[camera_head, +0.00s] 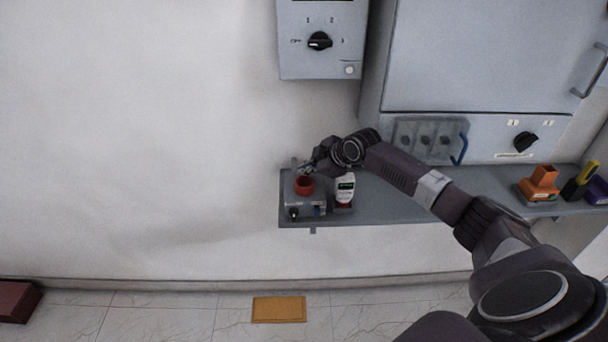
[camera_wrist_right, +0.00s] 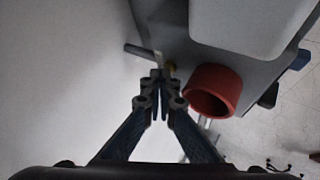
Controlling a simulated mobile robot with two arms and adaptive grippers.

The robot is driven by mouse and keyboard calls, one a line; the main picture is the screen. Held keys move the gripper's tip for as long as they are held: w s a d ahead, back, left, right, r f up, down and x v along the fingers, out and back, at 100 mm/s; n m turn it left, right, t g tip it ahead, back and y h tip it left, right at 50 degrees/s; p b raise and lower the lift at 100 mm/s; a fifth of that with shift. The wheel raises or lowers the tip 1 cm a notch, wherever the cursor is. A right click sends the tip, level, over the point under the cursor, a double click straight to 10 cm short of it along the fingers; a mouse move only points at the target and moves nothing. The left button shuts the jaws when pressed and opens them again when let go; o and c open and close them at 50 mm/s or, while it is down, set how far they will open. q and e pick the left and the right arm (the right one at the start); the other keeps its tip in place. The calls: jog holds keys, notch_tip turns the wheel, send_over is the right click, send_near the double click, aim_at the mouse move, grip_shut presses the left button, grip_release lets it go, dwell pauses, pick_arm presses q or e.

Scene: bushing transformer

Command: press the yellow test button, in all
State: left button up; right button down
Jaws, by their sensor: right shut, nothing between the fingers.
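My right gripper (camera_head: 308,164) is at the left end of the grey shelf, just above and behind a red ring (camera_head: 303,186) on a grey box (camera_head: 318,208). In the right wrist view my right gripper (camera_wrist_right: 160,78) is shut and empty. A small yellowish spot, likely the yellow test button (camera_wrist_right: 172,66), shows just beyond the fingertips, partly hidden by them. I cannot tell whether they touch it. The red ring (camera_wrist_right: 234,82) is to the right of the fingertips. The button cannot be made out in the head view. My left gripper is not in view.
A white handheld device (camera_head: 344,188) stands right of the grey box on the grey shelf (camera_head: 400,208). A grey panel with a black knob (camera_head: 319,41) hangs above. A large cabinet (camera_head: 480,60) stands at the right. An orange tool (camera_head: 541,184) is further right. The wall at left is clear.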

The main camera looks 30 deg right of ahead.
dwell(0.4)
jog(key=shift+r+p, duration=0.7)
jog(key=shift+r, duration=0.05)
notch_tip(320, 180, up, 5)
jog(key=p, duration=0.4)
jog(key=shift+w+a, duration=0.1)
dwell(0.8)
